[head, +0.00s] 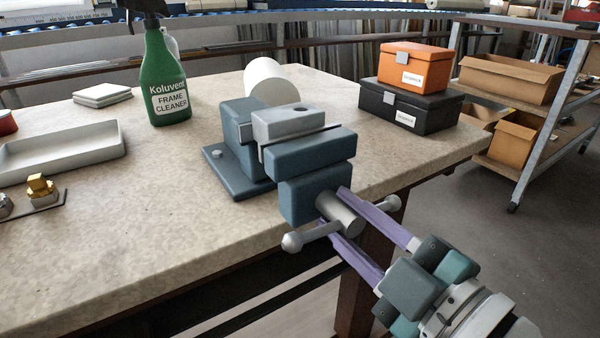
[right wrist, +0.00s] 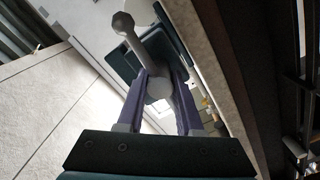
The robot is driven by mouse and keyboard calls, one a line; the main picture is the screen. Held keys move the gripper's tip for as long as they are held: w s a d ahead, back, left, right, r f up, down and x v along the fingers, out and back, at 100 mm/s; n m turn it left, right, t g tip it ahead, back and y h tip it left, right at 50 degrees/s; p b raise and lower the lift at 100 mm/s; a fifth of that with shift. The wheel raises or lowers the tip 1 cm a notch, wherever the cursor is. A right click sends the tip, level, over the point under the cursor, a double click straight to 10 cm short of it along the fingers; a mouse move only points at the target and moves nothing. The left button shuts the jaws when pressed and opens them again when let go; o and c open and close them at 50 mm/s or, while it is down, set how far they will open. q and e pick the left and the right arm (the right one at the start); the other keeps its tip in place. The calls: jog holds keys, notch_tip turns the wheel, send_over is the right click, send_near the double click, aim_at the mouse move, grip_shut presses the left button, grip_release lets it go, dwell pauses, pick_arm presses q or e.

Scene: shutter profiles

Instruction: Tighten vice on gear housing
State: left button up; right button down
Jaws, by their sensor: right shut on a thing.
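The blue-grey vice (head: 311,156) is mounted at the front edge of the workbench. A light grey block with a round hole in its top, the gear housing (head: 280,125), sits between the vice jaws; I cannot tell whether both jaws touch it. The vice handle (head: 318,233) is a grey bar with ball ends through a round screw head, lying slantwise. My right gripper (head: 338,212) reaches in from the lower right, its purple fingers shut on the handle at the screw head. The handle also shows between the fingers in the right wrist view (right wrist: 124,32). My left gripper is not in view.
On the workbench (head: 180,210) stand a green cleaner bottle (head: 168,80), a white cylinder (head: 279,84), a grey tray (head: 70,152), and an orange case (head: 414,67) on a black case (head: 408,105). A shelf cart (head: 540,130) with cardboard boxes stands at the right.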

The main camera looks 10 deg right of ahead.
jog(key=shift+m, duration=0.4)
jog(key=m+p, duration=0.2)
jog(key=m, duration=0.1)
jog(key=shift+r+m, duration=0.1)
jog(key=shift+m, duration=0.3)
jog(key=m+p, duration=0.1)
jog(key=m, duration=0.3)
jog(key=m+p, duration=0.1)
jog(key=m, duration=0.4)
jog(key=shift+w+d+m, duration=0.1)
jog(key=shift+m, duration=0.3)
jog(key=m, duration=0.3)
jog(key=shift+m, duration=1.2)
jog(key=c, duration=0.6)
grip_release()
